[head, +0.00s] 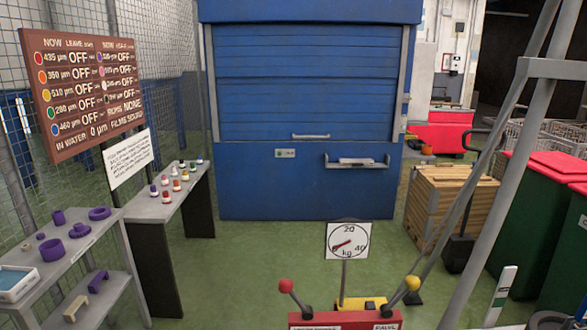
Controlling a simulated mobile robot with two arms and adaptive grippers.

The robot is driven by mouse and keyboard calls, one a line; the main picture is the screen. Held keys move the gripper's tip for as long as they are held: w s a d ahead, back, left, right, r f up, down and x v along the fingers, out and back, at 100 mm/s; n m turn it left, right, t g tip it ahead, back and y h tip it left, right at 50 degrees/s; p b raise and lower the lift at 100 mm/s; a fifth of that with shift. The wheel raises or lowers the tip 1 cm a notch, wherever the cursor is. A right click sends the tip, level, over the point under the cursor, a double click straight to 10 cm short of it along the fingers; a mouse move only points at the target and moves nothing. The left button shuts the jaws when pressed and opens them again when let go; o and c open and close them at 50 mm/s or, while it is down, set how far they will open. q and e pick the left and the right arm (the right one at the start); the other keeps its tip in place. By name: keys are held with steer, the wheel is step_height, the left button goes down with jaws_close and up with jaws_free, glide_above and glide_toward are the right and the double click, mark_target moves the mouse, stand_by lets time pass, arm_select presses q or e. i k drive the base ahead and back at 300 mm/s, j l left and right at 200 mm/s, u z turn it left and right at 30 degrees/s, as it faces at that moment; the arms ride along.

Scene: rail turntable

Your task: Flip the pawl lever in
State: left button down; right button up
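A red lever box (345,320) stands at the bottom of the head view, cut off by the lower edge. The label on its right half reads PAWL. Above that label a lever with a yellow knob (412,283) leans up and to the right. A second lever with a red knob (286,286) leans up and to the left from the box's left half; the label below it is too small to read. Neither of my grippers is in view.
A kg dial (348,241) stands on a post behind the box, near a yellow block (362,303). Grey poles rise at right beside green bins (520,220). Shelves with small parts (75,240) stand at left. Green floor is open before the blue shutter cabinet (310,100).

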mark_target(413, 282)
steer(key=l, duration=0.7)
steer(key=k+l, duration=0.15)
steer(key=l, duration=0.55)
